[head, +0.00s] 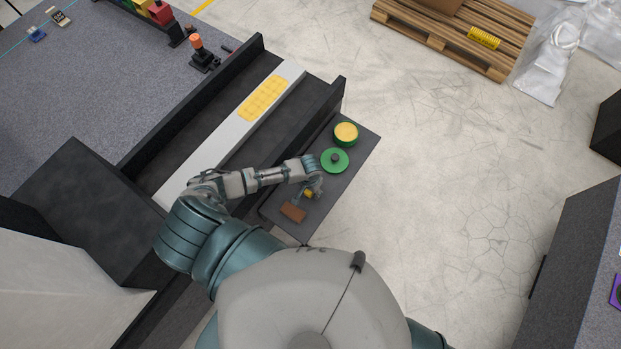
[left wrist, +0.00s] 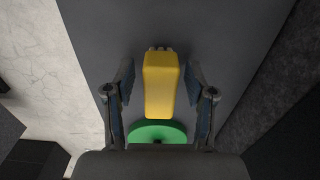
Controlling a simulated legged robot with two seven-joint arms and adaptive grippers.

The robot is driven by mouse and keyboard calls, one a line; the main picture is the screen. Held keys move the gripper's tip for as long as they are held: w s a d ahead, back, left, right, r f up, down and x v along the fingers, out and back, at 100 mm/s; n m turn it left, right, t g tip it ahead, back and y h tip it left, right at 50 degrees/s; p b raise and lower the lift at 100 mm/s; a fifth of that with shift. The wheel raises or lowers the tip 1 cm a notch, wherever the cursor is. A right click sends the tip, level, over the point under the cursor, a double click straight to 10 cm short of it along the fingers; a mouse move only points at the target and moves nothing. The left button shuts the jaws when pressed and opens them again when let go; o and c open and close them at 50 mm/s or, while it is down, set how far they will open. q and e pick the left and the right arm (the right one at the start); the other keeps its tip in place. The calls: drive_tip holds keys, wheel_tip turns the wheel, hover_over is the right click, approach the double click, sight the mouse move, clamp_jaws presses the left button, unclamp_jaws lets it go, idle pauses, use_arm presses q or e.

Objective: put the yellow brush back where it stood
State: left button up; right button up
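The yellow brush (left wrist: 161,85) shows in the left wrist view as a yellow block with pale tips at its far end. It lies between the fingers of my left gripper (left wrist: 160,90), with a visible gap on both sides. In the head view, only a small part of the yellow brush (head: 308,194) shows under my left gripper (head: 314,190), above the dark grey shelf (head: 336,202). I cannot tell whether the brush touches the shelf. My right gripper is out of view.
A brown block (head: 293,211) lies near the shelf's lower end. A green disc with a dark knob (head: 334,160) and a green-rimmed yellow round thing (head: 346,133) are further up. A dark wall (head: 323,100) borders the shelf's left side. Open floor lies right.

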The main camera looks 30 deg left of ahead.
use_arm(q)
wheel_tip(320, 180, up, 12)
drive_tip(key=p, duration=0.2)
idle(0.4)
drive_tip(key=shift+r, duration=0.1)
idle(0.4)
